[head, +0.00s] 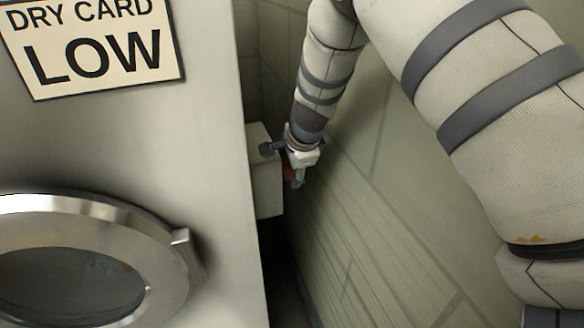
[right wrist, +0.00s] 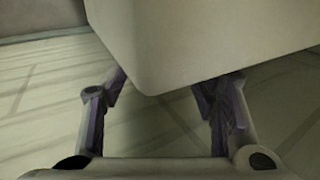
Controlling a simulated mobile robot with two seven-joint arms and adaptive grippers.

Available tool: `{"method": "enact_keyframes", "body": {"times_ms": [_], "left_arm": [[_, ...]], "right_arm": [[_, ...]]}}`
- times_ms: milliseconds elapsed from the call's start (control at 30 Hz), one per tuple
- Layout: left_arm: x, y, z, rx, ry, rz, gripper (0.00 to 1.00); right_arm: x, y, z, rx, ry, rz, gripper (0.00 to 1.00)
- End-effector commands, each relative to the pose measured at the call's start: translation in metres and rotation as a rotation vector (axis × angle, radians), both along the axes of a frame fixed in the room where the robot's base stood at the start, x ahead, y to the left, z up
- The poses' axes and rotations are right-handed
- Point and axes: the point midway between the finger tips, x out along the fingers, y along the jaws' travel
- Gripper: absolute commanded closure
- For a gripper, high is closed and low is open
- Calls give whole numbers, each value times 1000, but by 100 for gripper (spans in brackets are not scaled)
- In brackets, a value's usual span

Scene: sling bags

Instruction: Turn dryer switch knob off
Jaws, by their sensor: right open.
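A pale box (head: 266,178), which looks like the switch box, sits in the gap beyond the dryer's right edge in the head view. My right gripper (head: 298,176) is at the right side of this box, small and partly hard to make out. A small red patch (head: 288,173) shows between box and gripper; I cannot tell whether it is the knob. In the right wrist view my right gripper (right wrist: 172,85) is open, its two dark fingers spread. A pale block with a corner (right wrist: 200,45), probably the box, lies beyond and between the fingers. Contact cannot be told. My left gripper is not in view.
The dryer (head: 190,120) fills the left side, with a round metal-rimmed door (head: 165,245) and a "DRY CARD LOW" sign (head: 95,45). A tiled wall (head: 400,250) runs along the right. The gap between dryer and wall is narrow and dark low down.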

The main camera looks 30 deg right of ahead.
Motion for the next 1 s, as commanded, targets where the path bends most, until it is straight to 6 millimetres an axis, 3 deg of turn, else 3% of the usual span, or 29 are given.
{"method": "enact_keyframes", "body": {"times_ms": [167, 400, 600, 1000], "left_arm": [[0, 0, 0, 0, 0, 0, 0], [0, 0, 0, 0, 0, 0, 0], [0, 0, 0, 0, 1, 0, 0], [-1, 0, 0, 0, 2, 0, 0]], "right_arm": [[-5, 2, 12, 0, -2, 0, 46], [-36, 8, 69, -2, -4, 0, 46], [-52, 12, 100, -1, -2, 0, 46], [-55, 12, 103, -10, 0, -2, 46]]}}
